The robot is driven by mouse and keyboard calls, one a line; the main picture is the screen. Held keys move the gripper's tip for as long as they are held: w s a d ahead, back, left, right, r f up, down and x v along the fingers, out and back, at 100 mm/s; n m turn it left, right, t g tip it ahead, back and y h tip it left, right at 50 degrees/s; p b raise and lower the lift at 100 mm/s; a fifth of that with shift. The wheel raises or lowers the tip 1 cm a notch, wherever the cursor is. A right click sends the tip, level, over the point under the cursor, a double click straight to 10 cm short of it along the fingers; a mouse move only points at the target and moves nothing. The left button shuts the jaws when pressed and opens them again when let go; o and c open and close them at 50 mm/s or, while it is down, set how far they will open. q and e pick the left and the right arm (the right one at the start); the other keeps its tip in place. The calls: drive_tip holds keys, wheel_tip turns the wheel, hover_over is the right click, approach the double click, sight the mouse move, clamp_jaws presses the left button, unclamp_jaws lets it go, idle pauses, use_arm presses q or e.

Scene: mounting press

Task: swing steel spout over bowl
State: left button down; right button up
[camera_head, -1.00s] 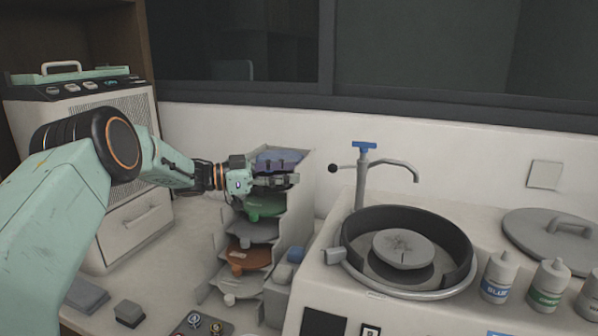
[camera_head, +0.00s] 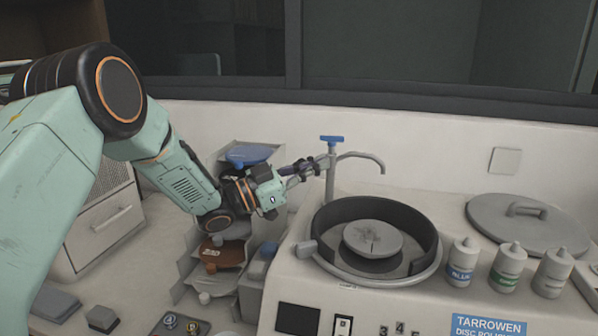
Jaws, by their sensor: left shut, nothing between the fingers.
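The steel spout (camera_head: 362,155) rises from an upright post behind the bowl and curves to the right. Its tip hangs above the bowl's back rim in the picture; I cannot tell if it is truly over the bowl. A blue T-handle (camera_head: 331,139) tops the post. The round dark bowl (camera_head: 425,222) holds a grey disc (camera_head: 372,238). My left gripper (camera_head: 318,165) is shut and empty, its fingertips at the left side of the post. Contact is unclear. The spout's black knob is hidden behind the fingers. My right gripper is not in view.
A rack of coloured discs (camera_head: 212,250) stands left of the machine, below my left forearm. A grey lid (camera_head: 527,222) lies at the right. Several bottles (camera_head: 508,267) stand in front of it. The wall is close behind the spout.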

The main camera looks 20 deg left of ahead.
use_arm(q)
drive_tip(key=s+a+f+m+t+y, duration=0.4)
drive_tip(key=s+f+m+t+y, duration=0.25)
drive_tip(key=y, duration=0.55)
drive_tip(key=w+a+r+m+p, duration=0.1)
drive_tip(key=w+p, duration=0.2)
drive_tip(key=w, duration=0.9)
drive_tip(key=shift+r+m+y, duration=0.3)
drive_tip(key=shift+m, duration=0.05)
drive_tip(key=shift+a+g, duration=0.2)
drive_tip(key=shift+g, duration=0.05)
drive_tip(key=shift+w+a+m+h, duration=0.25)
drive_tip(key=shift+m+h, duration=0.15)
drive_tip(key=shift+h, duration=0.1)
